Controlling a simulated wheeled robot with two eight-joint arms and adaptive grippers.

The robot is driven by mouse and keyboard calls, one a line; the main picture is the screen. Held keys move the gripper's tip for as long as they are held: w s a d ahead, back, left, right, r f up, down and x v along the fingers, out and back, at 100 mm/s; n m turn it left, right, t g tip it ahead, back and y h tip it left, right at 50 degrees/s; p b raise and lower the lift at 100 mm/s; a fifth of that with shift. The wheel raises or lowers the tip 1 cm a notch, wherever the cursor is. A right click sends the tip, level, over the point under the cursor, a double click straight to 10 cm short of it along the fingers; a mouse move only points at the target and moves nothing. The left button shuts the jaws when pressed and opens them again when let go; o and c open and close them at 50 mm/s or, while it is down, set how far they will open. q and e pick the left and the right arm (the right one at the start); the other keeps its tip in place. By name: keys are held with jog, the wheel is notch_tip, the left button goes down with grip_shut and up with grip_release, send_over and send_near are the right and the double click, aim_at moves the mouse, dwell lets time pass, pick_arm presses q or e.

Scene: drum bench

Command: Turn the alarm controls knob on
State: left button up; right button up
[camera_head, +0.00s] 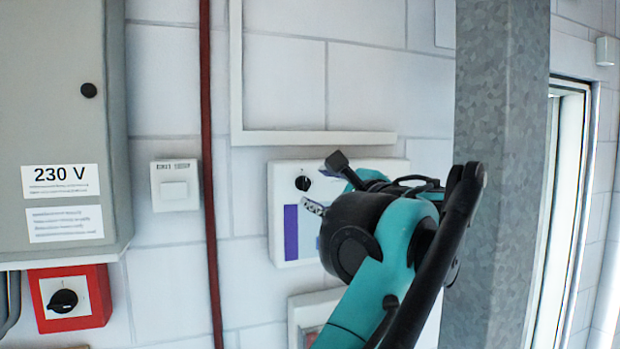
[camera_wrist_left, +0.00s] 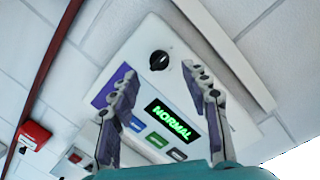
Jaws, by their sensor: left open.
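A white panel with a round black knob (camera_head: 303,183) is on the wall at the centre of the head view. The panel (camera_wrist_left: 122,63), its knob (camera_wrist_left: 159,60), a purple strip and a green "NORMAL" display (camera_wrist_left: 172,122) show in the left wrist view. My left gripper (camera_wrist_left: 160,70) is open and empty in front of the panel, its two fingers apart, with the knob beyond and between their tips. In the head view the gripper (camera_head: 313,207) covers the panel's right part, just below and right of the knob. My right gripper is out of view.
A red box with a black rotary switch (camera_head: 62,301) sits lower left, under a grey "230 V" cabinet (camera_head: 60,130). A white wall switch (camera_head: 174,186) and a dark red pipe (camera_head: 209,150) are left of the panel. A metal column (camera_head: 500,150) stands at right.

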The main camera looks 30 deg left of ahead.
aim_at(307, 184)
pick_arm(q)
jog(key=x, duration=0.4)
jog(key=shift+a+p, duration=0.25)
jog(key=shift+p, duration=0.1)
jog(key=shift+w+a, duration=0.15)
jog(key=shift+w, duration=0.05)
grip_shut()
